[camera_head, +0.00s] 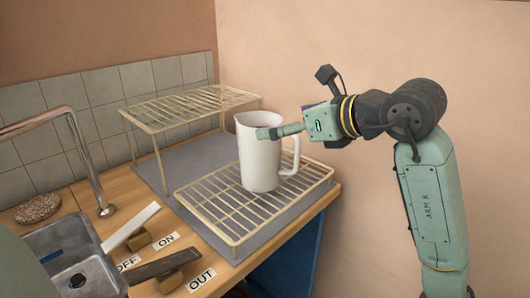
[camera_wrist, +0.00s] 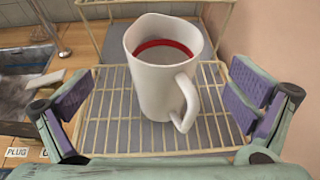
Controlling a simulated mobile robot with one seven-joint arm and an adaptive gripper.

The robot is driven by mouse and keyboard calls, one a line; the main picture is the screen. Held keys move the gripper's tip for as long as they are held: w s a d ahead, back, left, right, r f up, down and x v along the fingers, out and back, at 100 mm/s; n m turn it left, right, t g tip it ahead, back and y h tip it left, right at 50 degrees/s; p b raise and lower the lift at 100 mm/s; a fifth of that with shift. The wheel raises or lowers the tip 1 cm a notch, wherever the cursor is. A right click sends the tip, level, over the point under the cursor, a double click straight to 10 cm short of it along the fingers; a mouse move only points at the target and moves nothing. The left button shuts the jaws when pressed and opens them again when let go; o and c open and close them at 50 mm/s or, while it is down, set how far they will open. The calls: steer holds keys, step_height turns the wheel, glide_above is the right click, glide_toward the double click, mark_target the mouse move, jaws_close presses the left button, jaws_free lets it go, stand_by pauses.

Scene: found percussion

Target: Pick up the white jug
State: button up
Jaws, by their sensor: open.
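The white jug (camera_head: 259,158) stands upright on the low wire rack at the counter's right end. Its handle points right in the head view. In the wrist view the jug (camera_wrist: 157,84) sits between the two fingers, with a red band inside near the rim and its handle toward the lower right. My gripper (camera_head: 270,132) is level with the jug's upper part, one finger showing in front of it in the head view. In the wrist view my gripper (camera_wrist: 160,98) is wide open, with purple pads clear of the jug on both sides.
The low wire rack (camera_head: 220,216) lies on a grey mat (camera_head: 193,157). A taller wire rack (camera_head: 165,110) stands behind. A sink (camera_head: 60,246) with a tap (camera_head: 84,150) and two levers are at left. A wall is close behind on the right.

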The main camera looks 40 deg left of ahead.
mark_target(263, 125)
steer(key=p+x, duration=0.1)
steer(key=x, duration=0.3)
steer(key=p+x, duration=0.1)
steer(key=x, duration=0.2)
steer(key=shift+w+a+r+p, duration=0.15)
steer(key=shift+w+r+p, duration=0.05)
steer(key=shift+r+p, duration=0.1)
steer(key=shift+a+f, duration=0.15)
steer(key=shift+c, duration=0.2)
steer(key=c, duration=1.6)
